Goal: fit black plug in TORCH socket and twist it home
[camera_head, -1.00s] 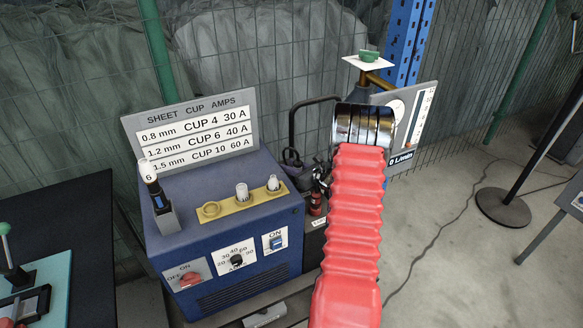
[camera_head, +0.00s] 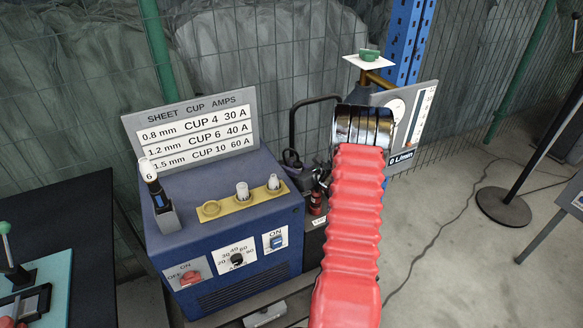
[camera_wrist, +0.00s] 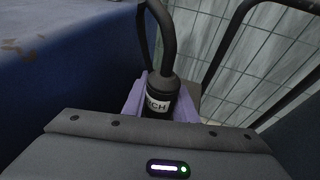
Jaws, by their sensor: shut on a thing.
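The black plug (camera_wrist: 162,90) is held between the purple fingers of my gripper (camera_wrist: 160,98) in the wrist view. A thick black cable rises from its top. Its white label shows the letters "CH", with the rest cut off or turned away. The plug's lower end is hidden behind my gripper's grey body, so I cannot tell whether it is in a socket. The TORCH socket cannot be made out in either view. In the head view my red-sleeved arm reaches to the right side of the blue welding unit (camera_head: 215,250), and the fingers are not clear there.
The sign (camera_head: 192,130) stands behind the unit. A yellow strip (camera_head: 240,201) with white cups lies on its top. A flow gauge (camera_head: 405,118) stands to the right of my wrist. A wire fence runs behind, and a dark table (camera_head: 70,215) is at left.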

